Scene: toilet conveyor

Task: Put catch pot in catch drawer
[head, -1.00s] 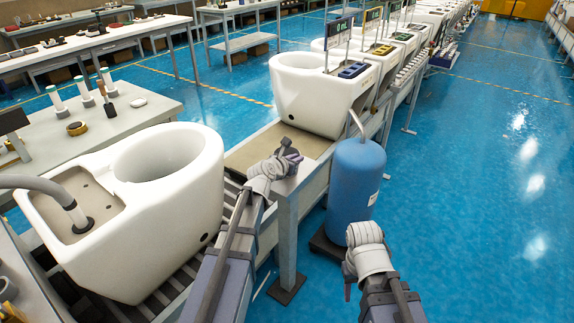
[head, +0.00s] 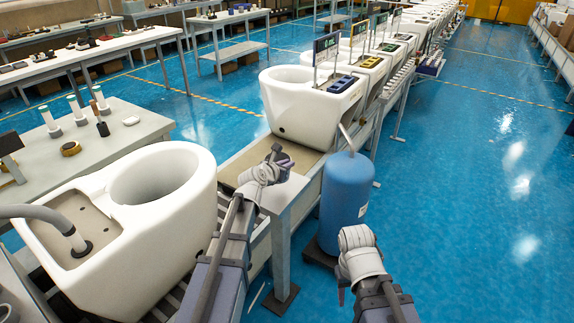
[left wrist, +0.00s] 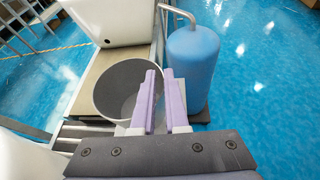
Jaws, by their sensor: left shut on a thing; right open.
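In the left wrist view a round, open-topped grey catch pot (left wrist: 103,88) is at my left gripper (left wrist: 160,78). One purple finger is over the pot's opening and the other is outside its right side, so the gripper is shut on the pot's wall. In the head view my left gripper (head: 279,158) is above the grey stand beside the conveyor; I cannot make out the pot clearly there. My right gripper (head: 345,290) is open and empty, low in front of the blue tank. I cannot make out the catch drawer.
A blue tank (head: 343,205) stands on the floor right of the conveyor. A white toilet body (head: 190,235) sits at near left and another (head: 290,108) farther along. The grey stand (head: 280,235) is close under my left arm. Blue floor (head: 455,220) at right is clear.

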